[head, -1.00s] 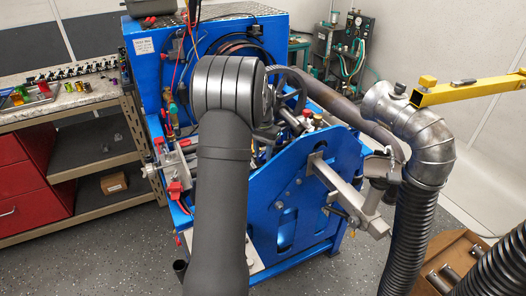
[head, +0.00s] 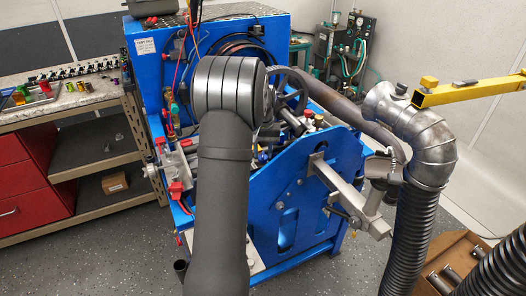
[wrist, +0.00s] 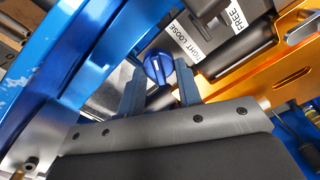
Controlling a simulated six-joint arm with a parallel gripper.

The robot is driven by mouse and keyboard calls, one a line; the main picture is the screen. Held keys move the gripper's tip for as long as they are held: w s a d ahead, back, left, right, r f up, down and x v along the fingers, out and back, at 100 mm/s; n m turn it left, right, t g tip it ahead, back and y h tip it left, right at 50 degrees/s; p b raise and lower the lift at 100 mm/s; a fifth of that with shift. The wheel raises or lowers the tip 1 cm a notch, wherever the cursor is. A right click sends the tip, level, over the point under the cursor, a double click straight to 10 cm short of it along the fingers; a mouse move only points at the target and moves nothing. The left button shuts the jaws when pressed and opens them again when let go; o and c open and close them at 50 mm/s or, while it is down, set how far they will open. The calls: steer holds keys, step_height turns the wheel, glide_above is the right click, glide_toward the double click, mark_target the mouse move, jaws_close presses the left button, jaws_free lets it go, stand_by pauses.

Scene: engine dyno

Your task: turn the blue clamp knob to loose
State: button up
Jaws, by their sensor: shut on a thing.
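The blue clamp knob (wrist: 155,64) is round with a pale mark on its face and shows in the wrist view, upper middle. A white label reading "TIGHT LOOSE" (wrist: 186,41) is beside it, up and to the right. My gripper (wrist: 158,75) has one finger on each side of the knob and is shut on it. I cannot tell the knob's exact setting from its mark. In the head view my arm hides the knob and gripper.
An orange metal part (wrist: 265,75) and a "FREE" label (wrist: 237,14) lie right of the knob. A blue frame member (wrist: 75,65) runs close on the left. In the head view, the blue engine stand (head: 290,190) surrounds the work area, with a steel exhaust elbow (head: 425,150) at right.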

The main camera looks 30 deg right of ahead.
mark_target(263, 153)
steer(key=o, duration=1)
steer(key=shift+c, duration=0.2)
step_height(263, 153, up, 18)
steer(key=shift+f, duration=0.25)
step_height(263, 153, down, 18)
steer(key=shift+r, duration=0.25)
stand_by(0.3)
